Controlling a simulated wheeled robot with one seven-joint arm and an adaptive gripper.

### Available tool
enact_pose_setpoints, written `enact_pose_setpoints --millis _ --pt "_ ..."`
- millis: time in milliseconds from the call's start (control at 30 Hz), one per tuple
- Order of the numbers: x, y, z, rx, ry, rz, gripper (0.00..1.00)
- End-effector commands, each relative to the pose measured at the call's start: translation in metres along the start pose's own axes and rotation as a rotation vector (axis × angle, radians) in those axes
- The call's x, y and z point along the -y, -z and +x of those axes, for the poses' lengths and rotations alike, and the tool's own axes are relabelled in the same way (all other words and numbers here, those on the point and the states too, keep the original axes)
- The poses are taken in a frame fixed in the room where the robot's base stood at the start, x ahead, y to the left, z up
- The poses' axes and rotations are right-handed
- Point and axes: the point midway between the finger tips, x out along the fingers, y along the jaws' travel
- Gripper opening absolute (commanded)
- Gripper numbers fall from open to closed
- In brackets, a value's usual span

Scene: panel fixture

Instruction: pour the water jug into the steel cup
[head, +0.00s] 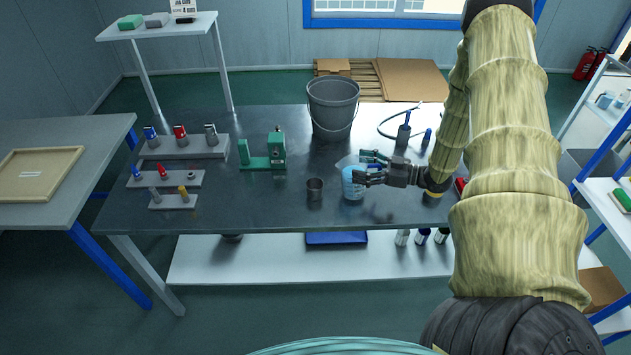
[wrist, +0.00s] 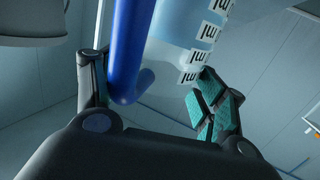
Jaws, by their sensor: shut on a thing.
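The water jug (head: 353,186) is clear with blue liquid in it and stands over the dark table, just right of the steel cup. The steel cup (head: 314,190) is a small grey open cup, upright near the table's front edge. My gripper (head: 365,170) is at the jug's right side and shut on it. In the wrist view the jug (wrist: 185,35) shows "ml" marks, and its blue handle (wrist: 126,50) lies between the fingers of my gripper (wrist: 150,95). Whether the jug touches the table is hard to tell.
A grey bucket (head: 333,108) stands behind the cup and jug. A green fixture (head: 263,155) and stepped racks with small parts (head: 184,148) are to the left. A cabled tool (head: 403,132) is at the back right. The table front left of the cup is clear.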

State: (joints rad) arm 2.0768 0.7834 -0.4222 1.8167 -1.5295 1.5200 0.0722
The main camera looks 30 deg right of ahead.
Motion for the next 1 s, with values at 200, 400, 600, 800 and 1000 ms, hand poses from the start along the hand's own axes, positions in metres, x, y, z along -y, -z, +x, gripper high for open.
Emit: enact_pose_setpoints --millis 200,400,600,800,1000 --pt "0.005 0.012 0.012 0.105 0.002 -0.036 0.10" --pt "0.007 0.015 0.023 0.197 0.001 -0.068 0.10" --pt "0.011 0.018 0.034 0.292 0.001 -0.103 0.10" --pt "0.013 0.015 0.040 0.343 -0.002 -0.119 0.10" --pt "0.013 0.016 0.041 0.352 -0.001 -0.123 0.10"
